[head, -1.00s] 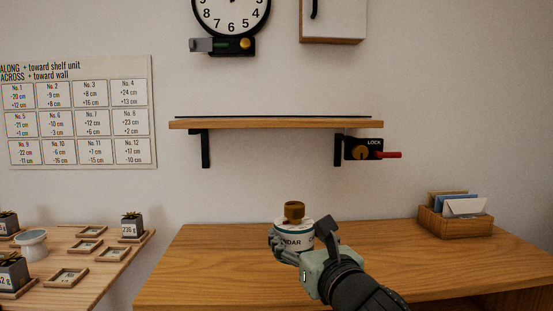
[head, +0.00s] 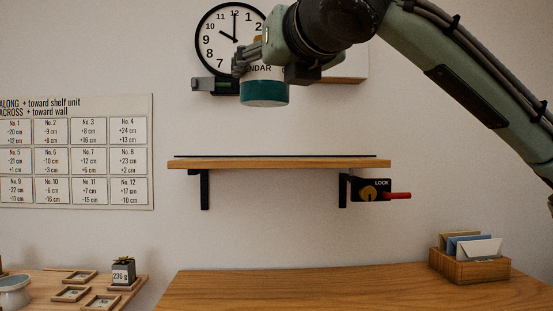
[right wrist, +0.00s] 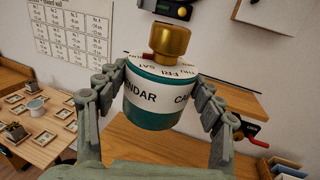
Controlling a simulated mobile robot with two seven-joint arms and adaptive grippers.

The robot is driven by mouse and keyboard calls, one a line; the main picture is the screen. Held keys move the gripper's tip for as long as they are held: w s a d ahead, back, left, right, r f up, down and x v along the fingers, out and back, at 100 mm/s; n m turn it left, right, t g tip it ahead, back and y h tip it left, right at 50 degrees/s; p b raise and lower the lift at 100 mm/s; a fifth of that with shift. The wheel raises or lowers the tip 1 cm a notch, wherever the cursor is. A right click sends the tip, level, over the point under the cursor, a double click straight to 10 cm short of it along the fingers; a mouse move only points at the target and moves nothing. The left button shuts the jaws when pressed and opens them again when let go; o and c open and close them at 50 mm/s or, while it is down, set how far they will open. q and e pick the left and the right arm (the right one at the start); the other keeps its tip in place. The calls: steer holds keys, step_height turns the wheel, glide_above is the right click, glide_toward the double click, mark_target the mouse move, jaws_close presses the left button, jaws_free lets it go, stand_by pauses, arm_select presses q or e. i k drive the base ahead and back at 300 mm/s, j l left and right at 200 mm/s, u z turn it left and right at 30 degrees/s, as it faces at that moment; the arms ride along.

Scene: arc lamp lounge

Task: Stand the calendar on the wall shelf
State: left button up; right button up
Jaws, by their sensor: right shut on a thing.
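The calendar (head: 265,91) is a round drum with a white band lettered "CALENDAR" and a dark green base. My right gripper (head: 262,66) is shut on it and holds it upright in the air, above the wall shelf in the head view. In the right wrist view the calendar (right wrist: 155,98) sits between both fingers, with a brass knob on top. The wall shelf (head: 280,164) is a wooden board on two black brackets, and its top looks bare. It shows partly behind the calendar in the right wrist view. My left gripper is out of view.
A black lock box (head: 372,190) with a red handle is at the shelf's right bracket. A clock (head: 222,38) hangs above the shelf. The desk (head: 320,290) below holds a letter box (head: 470,263) at right. A side table with small trays stands at left.

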mark_target(280, 163)
steer(key=i+j, duration=0.15)
steer(key=i, duration=0.25)
steer(key=i+j, duration=0.15)
steer(key=i, duration=0.3)
